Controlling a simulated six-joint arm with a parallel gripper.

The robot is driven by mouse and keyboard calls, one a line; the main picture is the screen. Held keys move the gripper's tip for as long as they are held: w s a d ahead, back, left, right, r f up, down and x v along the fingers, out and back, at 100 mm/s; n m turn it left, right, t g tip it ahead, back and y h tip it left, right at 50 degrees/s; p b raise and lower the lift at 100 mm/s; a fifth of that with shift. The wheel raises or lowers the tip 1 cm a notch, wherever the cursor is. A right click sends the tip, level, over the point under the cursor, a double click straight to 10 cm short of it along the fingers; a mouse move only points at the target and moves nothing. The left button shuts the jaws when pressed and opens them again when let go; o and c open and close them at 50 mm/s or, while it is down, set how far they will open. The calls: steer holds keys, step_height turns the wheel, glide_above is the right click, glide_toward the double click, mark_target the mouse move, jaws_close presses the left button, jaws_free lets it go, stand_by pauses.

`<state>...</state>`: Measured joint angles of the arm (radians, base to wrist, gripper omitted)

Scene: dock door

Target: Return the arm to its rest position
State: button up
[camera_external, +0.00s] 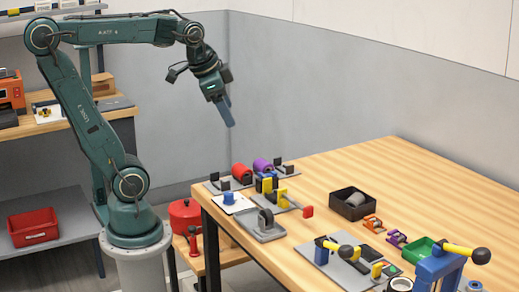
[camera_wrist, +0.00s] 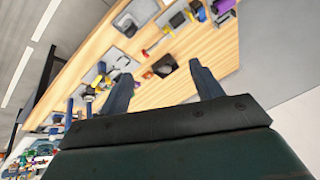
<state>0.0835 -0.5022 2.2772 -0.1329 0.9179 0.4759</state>
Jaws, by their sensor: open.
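My gripper (camera_external: 228,112) hangs in the air at the end of my raised green arm, left of the wooden table (camera_external: 395,160) and above its top. It points down and slightly to the right in the external view. In the wrist view my gripper (camera_wrist: 165,88) shows two blue-grey fingers spread wide apart, with nothing held between them. The table with its items shows beyond the fingers in the wrist view. My arm bends up from its base and reaches across to the right.
The table carries a red roll (camera_external: 241,173), a purple roll (camera_external: 262,166), a black box (camera_external: 353,204), a green tray (camera_external: 419,250) and a blue clamp-like device (camera_external: 440,268). A red pot (camera_external: 185,215) and a red bin (camera_external: 33,227) stand lower left. The table's back right is clear.

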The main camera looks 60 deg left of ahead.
steer(key=s+f+n, duration=0.3)
steer(key=s+n, duration=0.2)
steer(key=s, duration=0.2)
steer(key=shift+d+f+h, duration=0.2)
steer(key=shift+f+h, duration=0.1)
